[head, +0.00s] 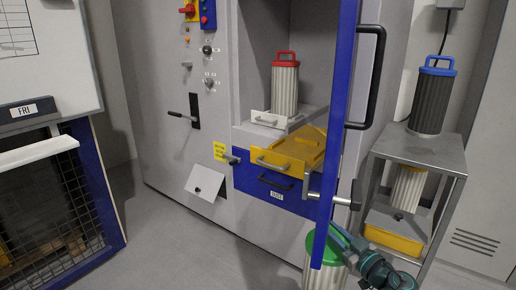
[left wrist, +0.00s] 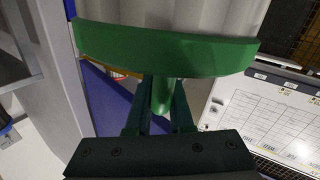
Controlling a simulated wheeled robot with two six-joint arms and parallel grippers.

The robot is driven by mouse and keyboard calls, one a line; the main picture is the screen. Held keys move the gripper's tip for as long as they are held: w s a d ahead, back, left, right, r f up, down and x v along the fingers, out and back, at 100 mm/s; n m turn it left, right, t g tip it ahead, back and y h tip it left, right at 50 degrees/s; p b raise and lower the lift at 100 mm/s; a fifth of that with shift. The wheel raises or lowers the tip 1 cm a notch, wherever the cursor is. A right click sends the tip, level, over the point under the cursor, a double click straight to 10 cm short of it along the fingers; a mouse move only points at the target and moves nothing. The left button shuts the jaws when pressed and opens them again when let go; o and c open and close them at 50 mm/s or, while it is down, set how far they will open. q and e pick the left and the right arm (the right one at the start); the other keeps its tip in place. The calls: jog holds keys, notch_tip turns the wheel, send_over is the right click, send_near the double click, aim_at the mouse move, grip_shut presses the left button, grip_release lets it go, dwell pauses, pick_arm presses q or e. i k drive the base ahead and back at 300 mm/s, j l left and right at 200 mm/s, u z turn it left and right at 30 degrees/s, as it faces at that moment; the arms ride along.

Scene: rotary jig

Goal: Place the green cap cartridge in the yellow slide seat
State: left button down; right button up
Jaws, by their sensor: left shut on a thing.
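The green cap cartridge (head: 325,280), with a pale ribbed body, hangs low at the bottom of the head view, partly behind the blue door edge. My left gripper (left wrist: 163,100) is shut on the handle of its green cap (left wrist: 165,48) in the left wrist view. In the head view my teal arm reaches the cap from the lower right, and the fingertips are hard to make out. The yellow slide seat (head: 290,150) sticks out of the grey machine, above and left of the cartridge. It looks empty, but its right part is behind the door edge. My right gripper is not in view.
A red cap cartridge (head: 285,88) stands on a white slide (head: 268,118) above the yellow one. The open blue-edged door (head: 340,100) stands between slide and rack. A metal rack (head: 425,148) at right holds a blue cap cartridge (head: 430,100) and another pale cartridge (head: 408,188).

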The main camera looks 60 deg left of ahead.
aim_at(297, 150)
jog(key=k+j+u, duration=0.1)
jog(key=j+u, duration=0.8)
jog(key=l, duration=0.1)
